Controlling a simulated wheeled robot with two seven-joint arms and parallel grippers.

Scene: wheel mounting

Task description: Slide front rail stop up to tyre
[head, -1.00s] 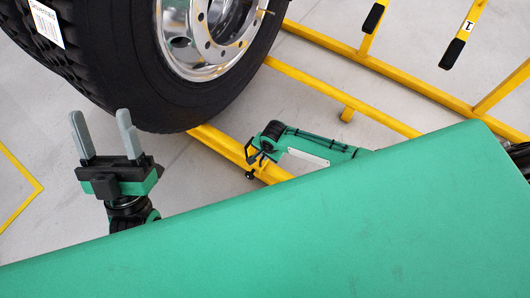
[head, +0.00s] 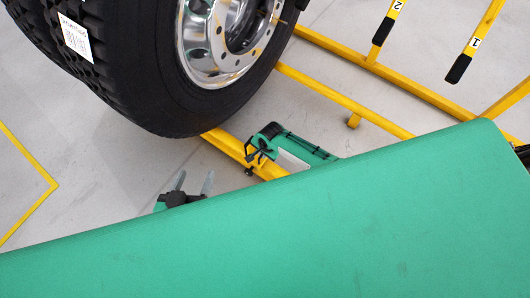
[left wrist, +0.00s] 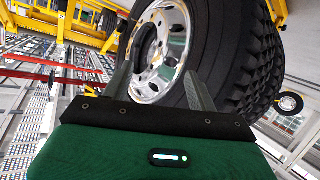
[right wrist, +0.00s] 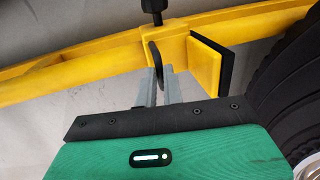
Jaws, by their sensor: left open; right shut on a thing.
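The large black tyre (head: 160,95) on its chrome wheel stands at the upper left of the head view. In the right wrist view, the front rail stop (right wrist: 206,62) is a yellow block on a yellow rail, with a black pad facing the tyre (right wrist: 285,85). A narrow gap seems to show between pad and tyre. My right gripper (right wrist: 160,85) is shut on the stop's dark loop handle. My left gripper (head: 193,183) is open and empty below the tyre, partly hidden by a large green surface. In its own view its fingers point towards the wheel (left wrist: 160,50).
The yellow frame (head: 340,98) runs diagonally right of the tyre. Numbered, black-tipped yellow posts (head: 465,55) rise from it at the upper right. The large green surface (head: 300,230) fills the lower part of the head view. Grey floor is clear at the left.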

